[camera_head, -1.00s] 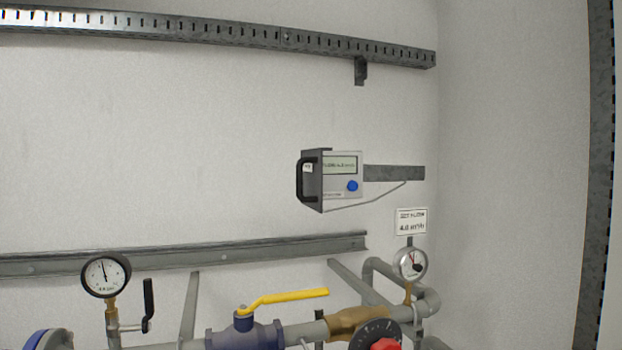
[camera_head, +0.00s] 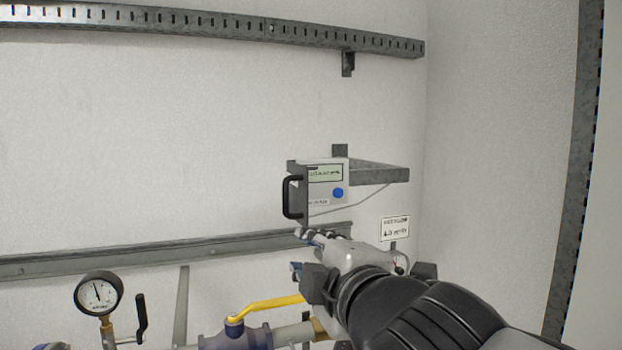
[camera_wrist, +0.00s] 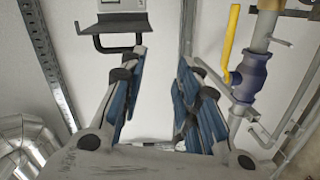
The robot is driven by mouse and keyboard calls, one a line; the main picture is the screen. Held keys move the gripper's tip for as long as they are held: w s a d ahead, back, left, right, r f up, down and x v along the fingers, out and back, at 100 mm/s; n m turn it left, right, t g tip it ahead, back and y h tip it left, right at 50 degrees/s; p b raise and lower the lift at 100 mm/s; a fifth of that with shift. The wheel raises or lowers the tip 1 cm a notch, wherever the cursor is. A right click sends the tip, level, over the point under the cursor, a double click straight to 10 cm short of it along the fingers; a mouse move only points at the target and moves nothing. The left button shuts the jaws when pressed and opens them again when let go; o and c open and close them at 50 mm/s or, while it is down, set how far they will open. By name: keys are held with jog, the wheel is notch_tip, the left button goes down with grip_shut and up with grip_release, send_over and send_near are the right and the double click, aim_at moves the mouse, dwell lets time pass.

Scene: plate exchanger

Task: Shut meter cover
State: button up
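The meter (camera_head: 328,184) is a pale box with a display and a blue button, mounted on the wall. Its dark cover (camera_head: 304,207) stands open at the left side, seen nearly edge-on, with a black handle (camera_head: 289,197) on its outer face. In the wrist view, the cover (camera_wrist: 112,24) and its handle (camera_wrist: 117,48) show at the top left, beyond the left finger. My gripper (camera_head: 303,253) is below the meter and handle in the head view. In the wrist view my gripper (camera_wrist: 163,58) is open and empty, its blue-padded fingers apart; the handle is not between them.
A grey rail (camera_head: 180,254) runs along the wall below the meter. A yellow-handled valve (camera_head: 265,306), a gauge (camera_head: 98,294) and pipes lie lower. A label plate (camera_head: 395,229) hangs right of my gripper. The wall left of the meter is clear.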

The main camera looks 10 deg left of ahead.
jog(key=a+r+n+y, duration=0.1)
jog(key=a, duration=0.1)
jog(key=s+a+r+n+y, duration=0.1)
jog(key=a+r, duration=0.1)
jog(key=a+r+n+y, duration=0.1)
jog(key=a+r+n, duration=0.1)
jog(key=shift+s+a+r+g+p, duration=0.15)
jog(key=shift+s+a+g+p, duration=0.05)
jog(key=shift+a+g+p, duration=0.1)
jog(key=c, duration=0.4)
jog(key=shift+w+a, duration=0.15)
jog(key=shift+w, duration=0.1)
jog(key=shift+c, duration=0.6)
jog(key=x, duration=0.8)
jog(key=shift+w+a, duration=0.2)
jog(key=shift+w, duration=0.05)
grip_shut()
jog(key=d, duration=0.1)
jog(key=w+d+p, duration=0.1)
jog(key=d+p, duration=0.1)
jog(key=shift+w+d, duration=0.25)
jog(key=shift+w, duration=0.15)
jog(key=shift+d, duration=0.1)
jog(key=shift+p, duration=0.6)
jog(key=shift+d+n+g+y+p, duration=0.4)
jog(key=shift+d+n+y+p, duration=0.1)
jog(key=shift+y+p, duration=0.15)
